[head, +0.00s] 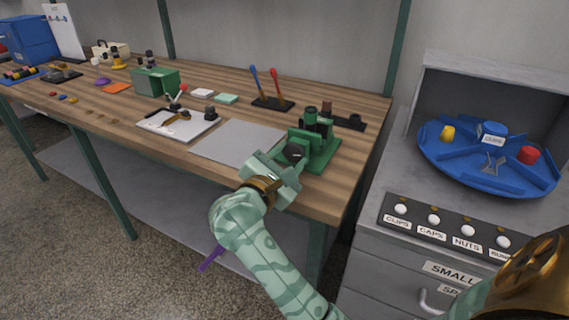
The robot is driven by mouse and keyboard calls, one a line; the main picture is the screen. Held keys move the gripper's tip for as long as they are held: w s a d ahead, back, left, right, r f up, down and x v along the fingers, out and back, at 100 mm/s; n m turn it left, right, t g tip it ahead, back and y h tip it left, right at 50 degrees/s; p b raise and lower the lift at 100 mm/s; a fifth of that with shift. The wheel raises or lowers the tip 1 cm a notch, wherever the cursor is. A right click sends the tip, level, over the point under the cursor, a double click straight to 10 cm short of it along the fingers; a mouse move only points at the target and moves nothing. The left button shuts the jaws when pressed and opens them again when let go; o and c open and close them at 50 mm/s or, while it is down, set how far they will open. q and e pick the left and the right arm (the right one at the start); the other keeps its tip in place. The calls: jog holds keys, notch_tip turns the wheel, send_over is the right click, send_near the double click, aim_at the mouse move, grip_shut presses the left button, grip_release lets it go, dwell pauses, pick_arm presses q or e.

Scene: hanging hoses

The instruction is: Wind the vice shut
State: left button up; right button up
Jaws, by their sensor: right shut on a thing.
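The green vice (322,150) stands on the front right corner of the wooden bench, with dark green cylindrical parts on top. A dark round part (293,153) shows on its near side. My right gripper (282,167) is at this near side of the vice, shut on what seems to be the vice's handle. The gripper mostly hides the handle, and the jaw gap of the vice cannot be made out. My left gripper is not in view.
A grey mat (238,141) and a white tray (178,124) lie left of the vice. A rack with blue and red levers (273,103) stands behind. A grey cabinet with a blue turntable (488,158) stands to the right. A purple bar (211,259) shows below my right wrist.

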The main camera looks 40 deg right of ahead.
jog(key=shift+f+m+b, duration=0.15)
jog(key=shift+m+b, duration=0.4)
jog(key=shift+m, duration=0.25)
jog(key=o, duration=1)
jog(key=shift+a, duration=0.1)
